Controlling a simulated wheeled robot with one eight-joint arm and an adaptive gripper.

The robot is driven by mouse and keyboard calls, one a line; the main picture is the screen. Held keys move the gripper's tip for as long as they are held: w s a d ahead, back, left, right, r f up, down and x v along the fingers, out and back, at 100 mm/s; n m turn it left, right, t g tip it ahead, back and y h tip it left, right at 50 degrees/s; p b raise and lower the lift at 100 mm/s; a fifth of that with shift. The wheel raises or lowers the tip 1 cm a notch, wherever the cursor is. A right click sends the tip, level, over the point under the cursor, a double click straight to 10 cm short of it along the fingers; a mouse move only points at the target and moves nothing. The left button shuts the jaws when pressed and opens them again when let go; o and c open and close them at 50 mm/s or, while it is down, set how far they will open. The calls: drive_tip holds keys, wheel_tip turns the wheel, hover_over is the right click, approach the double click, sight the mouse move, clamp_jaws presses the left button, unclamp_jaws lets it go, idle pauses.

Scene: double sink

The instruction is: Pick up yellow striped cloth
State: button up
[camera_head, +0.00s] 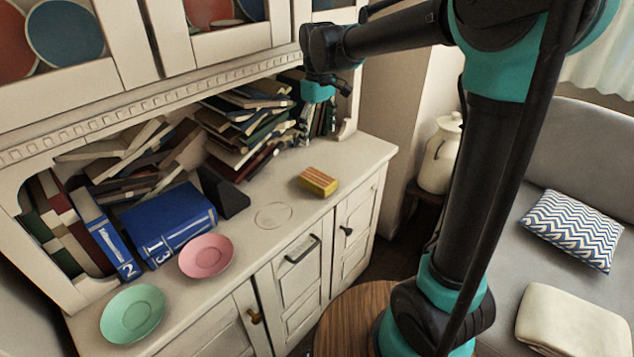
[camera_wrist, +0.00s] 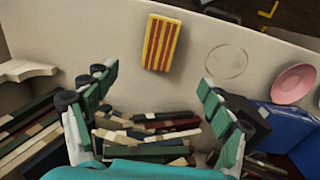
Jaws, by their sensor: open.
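The yellow striped cloth (camera_head: 318,181) is a small folded block, yellow with red stripes. It lies on the cabinet's counter (camera_head: 350,165), right of the middle. In the wrist view the cloth (camera_wrist: 161,43) lies beyond the fingertips, a little left of the middle between them. My gripper (camera_head: 318,125) is above the back of the counter, beside the stacked books, apart from the cloth. In the wrist view my gripper (camera_wrist: 157,75) has its fingers spread wide, with nothing between the tips. In the head view its fingers are partly lost against the books.
Stacked books (camera_head: 240,125) crowd the back of the counter. Blue binders (camera_head: 165,225), a pink plate (camera_head: 206,256) and a green plate (camera_head: 133,313) are to the left. A faint ring (camera_head: 273,216) marks the counter left of the cloth. The counter around the cloth is clear.

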sight(318, 177)
wheel_tip(318, 177, down, 17)
drive_tip(key=shift+d+r, duration=0.1)
drive_tip(key=shift+r, duration=0.05)
drive_tip(key=c, duration=1.2)
drive_tip(key=shift+r, duration=0.15)
wheel_tip(318, 177, up, 20)
drive_tip(key=shift+f, duration=0.1)
idle(0.4)
drive_tip(key=o, duration=0.4)
drive_tip(key=c, duration=0.3)
drive_tip(key=shift+s+f, duration=0.1)
